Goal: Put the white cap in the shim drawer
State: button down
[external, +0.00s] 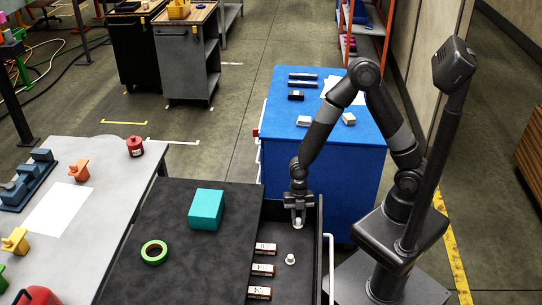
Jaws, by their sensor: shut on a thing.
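My gripper (298,216) points down inside the far part of an open dark drawer (300,284). It is shut on a small white cap (298,224), of which only a little shows below the fingers. I cannot tell whether this cap touches the drawer floor. Another small white piece (290,259), like a cap, stands in the drawer nearer the camera. Several brown labelled blocks, one of them here (264,249), lie in a row along the drawer's left side.
The drawer sits beside a black worktop (180,225) with a teal box (206,209) and a green tape ring (154,252). A white handle (331,268) runs along the drawer's right side. A blue cabinet (280,120) with small items stands behind. A grey table (105,175) is at left.

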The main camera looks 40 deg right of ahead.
jog(key=shift+f, duration=4.35)
jog(key=shift+f, duration=0.15)
jog(key=c, duration=1.3)
grip_release()
jog(key=shift+o, duration=0.2)
jog(key=v, duration=1.2)
